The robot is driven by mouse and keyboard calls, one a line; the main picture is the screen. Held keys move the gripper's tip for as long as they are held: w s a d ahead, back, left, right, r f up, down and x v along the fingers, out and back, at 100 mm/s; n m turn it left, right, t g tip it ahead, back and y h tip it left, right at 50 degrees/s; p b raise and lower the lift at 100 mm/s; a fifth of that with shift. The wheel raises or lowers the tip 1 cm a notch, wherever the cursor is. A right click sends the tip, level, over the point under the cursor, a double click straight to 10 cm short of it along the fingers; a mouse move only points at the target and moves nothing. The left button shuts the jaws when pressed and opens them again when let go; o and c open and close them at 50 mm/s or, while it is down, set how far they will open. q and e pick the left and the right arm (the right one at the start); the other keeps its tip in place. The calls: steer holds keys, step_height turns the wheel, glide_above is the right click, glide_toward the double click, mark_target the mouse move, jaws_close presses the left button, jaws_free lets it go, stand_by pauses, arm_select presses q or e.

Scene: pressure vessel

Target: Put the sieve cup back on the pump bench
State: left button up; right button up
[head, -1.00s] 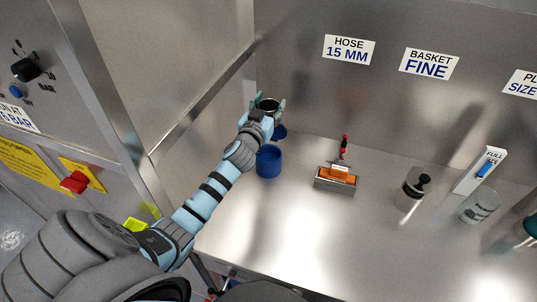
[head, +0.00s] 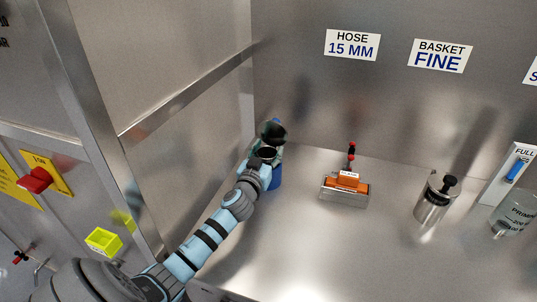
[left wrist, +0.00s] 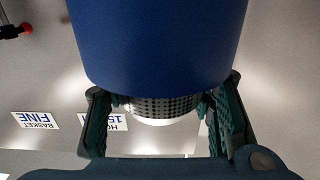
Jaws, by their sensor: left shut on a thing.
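My left gripper (head: 264,158) is shut on the sieve cup, near the back left corner of the bench. In the left wrist view, the sieve cup (left wrist: 160,106) is a perforated grey metal piece between the two fingers. A large blue cylinder (left wrist: 160,40) covers part of it from the camera. I cannot tell whether the two touch. In the head view, a blue cup (head: 276,180) shows just behind the gripper, partly hidden by it. A dark, blurred round shape (head: 273,132) shows just above the gripper. The pump bench (head: 290,245) is bare steel around this spot. My right gripper is not in view.
An orange and grey block with a red-tipped rod (head: 346,187) stands right of the gripper. A steel canister with a black knob (head: 436,198) and a clear beaker (head: 512,217) stand farther right. A wall and metal post (head: 110,150) bound the left side.

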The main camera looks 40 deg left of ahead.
arm_select(q)
steer(key=o, duration=0.8)
steer(key=shift+f, duration=0.15)
steer(key=o, duration=0.5)
